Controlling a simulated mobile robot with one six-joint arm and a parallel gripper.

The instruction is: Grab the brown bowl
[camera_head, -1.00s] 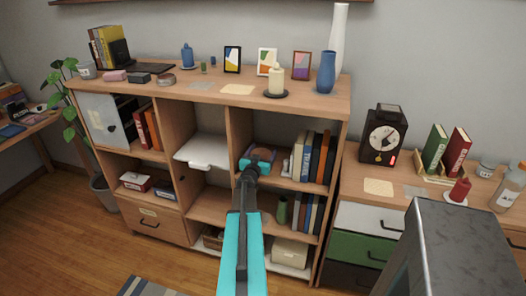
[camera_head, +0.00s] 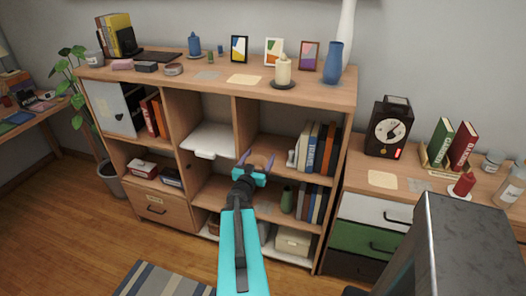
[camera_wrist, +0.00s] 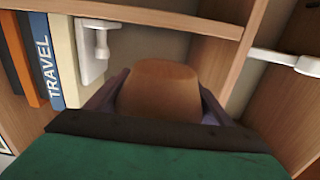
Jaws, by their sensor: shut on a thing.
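The brown bowl (camera_wrist: 158,88) sits between the two fingers of my gripper (camera_wrist: 160,100) in the wrist view. Its smooth brown side faces the camera, and the fingers touch it left and right. In the head view my teal gripper (camera_head: 257,161) is in front of the middle-right compartments of the wooden shelf unit (camera_head: 290,92), its purple fingers spread around the bowl.
Upright books (camera_head: 318,148) and a small white bookend stand to the right, also seen as the travel book (camera_wrist: 42,62). A white open drawer or tray (camera_head: 208,140) juts out to the left. A green vase (camera_head: 287,198) stands on the shelf below.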

